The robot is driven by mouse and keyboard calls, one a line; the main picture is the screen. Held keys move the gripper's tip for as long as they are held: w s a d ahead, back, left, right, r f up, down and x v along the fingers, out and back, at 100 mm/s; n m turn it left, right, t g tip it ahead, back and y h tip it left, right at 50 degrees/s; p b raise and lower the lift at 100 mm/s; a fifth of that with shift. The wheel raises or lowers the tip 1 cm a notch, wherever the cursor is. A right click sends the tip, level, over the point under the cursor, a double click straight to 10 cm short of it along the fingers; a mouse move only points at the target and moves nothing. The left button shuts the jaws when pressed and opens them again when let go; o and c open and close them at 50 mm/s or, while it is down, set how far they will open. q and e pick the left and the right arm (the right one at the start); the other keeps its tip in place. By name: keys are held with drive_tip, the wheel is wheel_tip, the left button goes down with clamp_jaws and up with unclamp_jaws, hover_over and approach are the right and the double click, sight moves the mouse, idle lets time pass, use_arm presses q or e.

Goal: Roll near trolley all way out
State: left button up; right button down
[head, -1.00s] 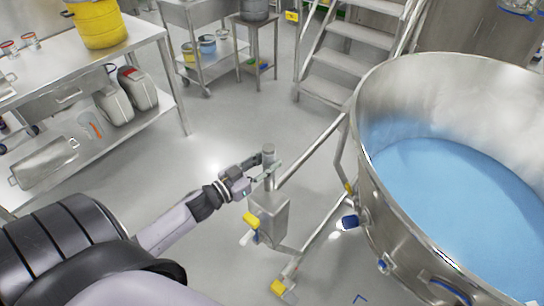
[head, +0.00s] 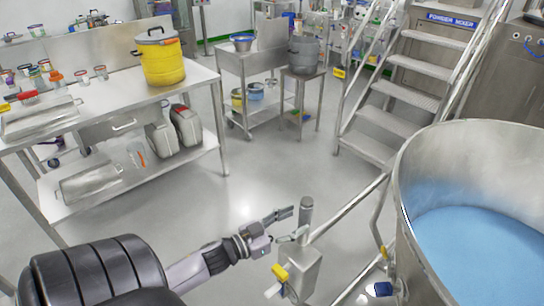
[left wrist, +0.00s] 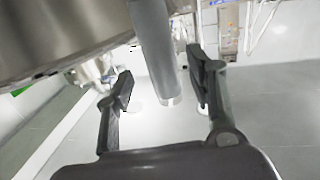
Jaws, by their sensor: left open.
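The near trolley carries a large round steel bowl (head: 415,205) with blue material (head: 485,240) in it, at the right of the head view, partly cut off. A steel box (head: 302,268) with a short upright post (head: 306,212) stands at the left end of its tubular frame (head: 350,208). My left gripper (head: 292,225) is open, just left of the post in the head view. In the left wrist view the post (left wrist: 153,40) shows between the open fingers (left wrist: 163,82); I cannot tell whether they touch it. My right gripper is not in view.
A steel bench (head: 190,78) with a yellow drum (head: 162,58) stands at the left. Small steel tables (head: 250,60) stand at the back. Steel steps (head: 405,92) rise behind the bowl. The grey floor (head: 245,190) between the bench and the trolley is clear.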

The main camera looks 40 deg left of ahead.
use_arm(q)
drive_tip(key=v, duration=0.8)
drive_tip(key=shift+s, duration=0.2)
